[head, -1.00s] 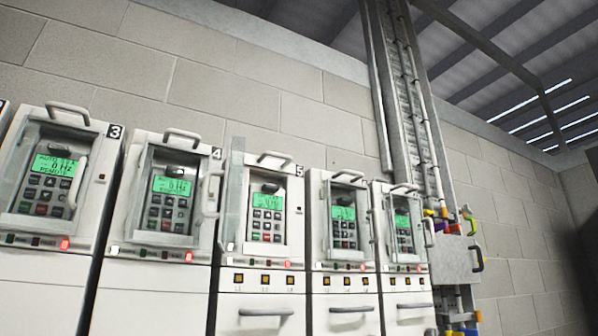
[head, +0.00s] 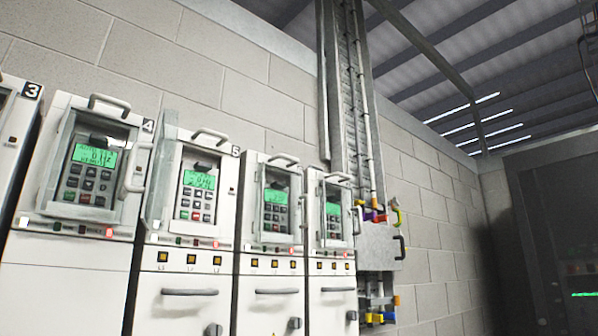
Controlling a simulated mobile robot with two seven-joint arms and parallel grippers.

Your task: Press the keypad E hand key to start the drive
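Several white drive cabinets stand in a row, each with a keypad and a lit green display behind a clear door frame. The cabinet marked 4 has its keypad (head: 91,172) behind a framed cover with a handle. The cabinet marked 5 has its keypad (head: 196,190) in plain view, with a clear door panel swung out at its left. Two more keypads show to the right, one (head: 275,208) and the farthest one (head: 333,217). No letter E is readable, and the individual key legends are too small to read. Neither gripper is in view.
A grey box (head: 381,247) with coloured handles and tags is on the wall beyond the row. A metal cable ladder (head: 350,110) rises above it. A dark cabinet (head: 555,220) stands at the far right. Cabinet handles, such as one (head: 190,292), stick out.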

